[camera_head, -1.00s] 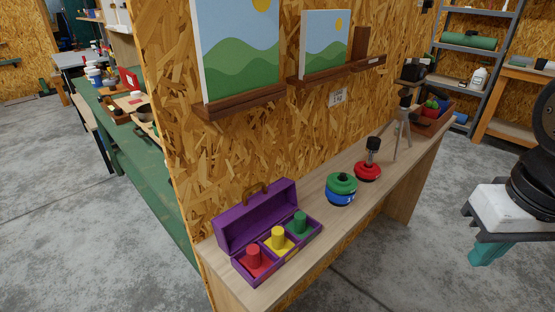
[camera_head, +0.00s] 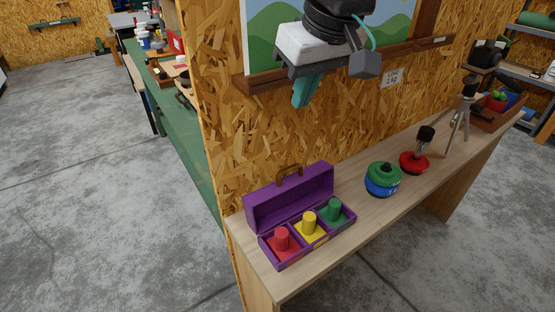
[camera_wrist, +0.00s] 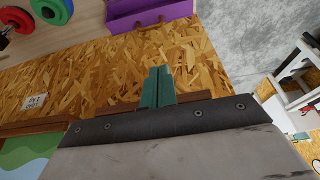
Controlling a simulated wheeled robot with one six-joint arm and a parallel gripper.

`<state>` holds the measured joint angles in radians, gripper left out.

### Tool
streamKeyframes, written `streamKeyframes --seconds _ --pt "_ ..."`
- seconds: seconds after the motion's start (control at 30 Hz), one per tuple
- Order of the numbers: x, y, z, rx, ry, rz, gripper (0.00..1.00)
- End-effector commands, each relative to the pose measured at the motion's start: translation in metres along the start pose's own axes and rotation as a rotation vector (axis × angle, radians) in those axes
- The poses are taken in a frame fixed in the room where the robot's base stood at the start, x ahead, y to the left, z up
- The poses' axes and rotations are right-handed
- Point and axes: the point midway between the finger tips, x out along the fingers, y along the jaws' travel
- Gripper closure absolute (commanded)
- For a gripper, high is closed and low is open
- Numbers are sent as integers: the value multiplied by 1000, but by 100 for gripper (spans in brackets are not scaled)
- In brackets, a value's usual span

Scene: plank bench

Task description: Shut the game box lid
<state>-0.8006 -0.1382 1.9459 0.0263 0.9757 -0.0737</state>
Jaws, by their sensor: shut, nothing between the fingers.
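The purple game box (camera_head: 288,198) stands on the left end of the plank bench, its lid (camera_head: 291,197) raised upright at the back with a brown handle (camera_head: 289,177) on top. Inside its compartments are a red peg piece (camera_head: 282,240), a yellow one (camera_head: 309,223) and a green one (camera_head: 334,209). My gripper (camera_head: 302,92), with teal fingers, is shut and empty, high above the box near the wall. In the wrist view the fingers (camera_wrist: 157,88) are together, and part of the purple box (camera_wrist: 150,14) shows at the top edge, apart from them.
On the bench (camera_head: 350,232) right of the box are a green and blue stacked weight (camera_head: 382,180), a red-based item (camera_head: 414,163) and a tripod (camera_head: 464,115). A picture ledge (camera_head: 262,82) juts from the chipboard wall close to my gripper. Bench front is clear.

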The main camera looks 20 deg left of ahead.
Motion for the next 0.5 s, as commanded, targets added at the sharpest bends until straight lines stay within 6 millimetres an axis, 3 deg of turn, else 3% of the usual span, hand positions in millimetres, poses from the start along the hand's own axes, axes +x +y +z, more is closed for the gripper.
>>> streamKeyframes --seconds 0.17,0.5 --pt "24 -1 0 -2 -4 -1 100" --pt "98 -1 1 -1 -6 -1 100"
